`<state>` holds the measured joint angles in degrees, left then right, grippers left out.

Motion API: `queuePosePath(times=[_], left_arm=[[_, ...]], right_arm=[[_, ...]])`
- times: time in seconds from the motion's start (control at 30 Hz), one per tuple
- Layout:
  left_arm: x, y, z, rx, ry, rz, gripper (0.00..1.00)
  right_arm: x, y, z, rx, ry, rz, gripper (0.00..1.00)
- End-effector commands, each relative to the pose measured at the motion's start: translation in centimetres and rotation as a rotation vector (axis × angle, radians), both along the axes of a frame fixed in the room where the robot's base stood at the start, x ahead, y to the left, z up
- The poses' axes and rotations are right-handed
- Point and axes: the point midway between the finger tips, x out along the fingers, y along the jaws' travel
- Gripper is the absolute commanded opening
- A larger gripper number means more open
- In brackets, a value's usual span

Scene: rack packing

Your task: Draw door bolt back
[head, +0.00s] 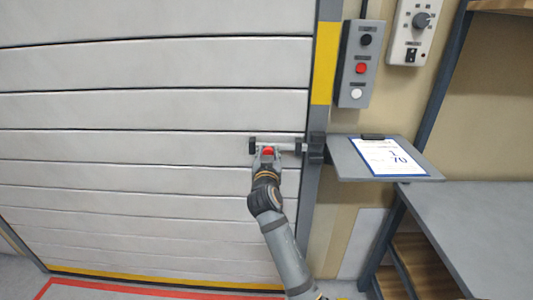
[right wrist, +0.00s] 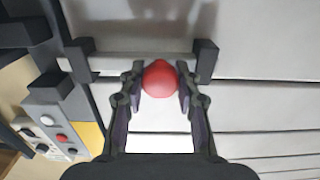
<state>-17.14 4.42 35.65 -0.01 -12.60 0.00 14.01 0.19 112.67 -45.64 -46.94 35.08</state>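The door bolt (head: 282,140) is a light grey bar lying level across two dark brackets on the white panelled door. It also shows in the right wrist view (right wrist: 115,61). Its red knob (right wrist: 160,78) sits between the brackets, nearer the one away from the frame. My right gripper (right wrist: 160,72) has a finger on each side of the knob, seemingly touching it; the knob also shows in the head view (head: 268,151). A dark keeper (head: 316,148) is on the door frame. The bar's end comes close to it; I cannot tell if it enters. My left gripper is not in view.
A grey shelf (head: 345,163) with a clipboard (head: 390,157) juts out right of the frame. A button box (head: 360,64) and a switch box (head: 415,32) hang above it. A grey workbench (head: 470,225) stands at lower right. Red tape marks the floor.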

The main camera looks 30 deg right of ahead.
Motion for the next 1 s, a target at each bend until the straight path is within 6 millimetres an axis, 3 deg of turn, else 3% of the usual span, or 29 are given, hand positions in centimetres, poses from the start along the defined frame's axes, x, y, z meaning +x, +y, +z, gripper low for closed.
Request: queuePosePath(times=[0.17,0.47,0.8,1.0], left_arm=[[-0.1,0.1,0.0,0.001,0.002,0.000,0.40],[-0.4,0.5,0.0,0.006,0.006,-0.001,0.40],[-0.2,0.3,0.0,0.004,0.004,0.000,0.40],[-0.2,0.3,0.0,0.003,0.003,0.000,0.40]], right_arm=[[0.0,0.0,0.0,0.001,-0.001,0.000,0.55],[0.0,0.0,0.4,0.001,-0.003,0.000,0.55],[0.0,0.0,7.2,0.002,-0.007,0.000,0.55],[0.0,0.0,9.7,0.001,-0.003,0.000,0.55]])
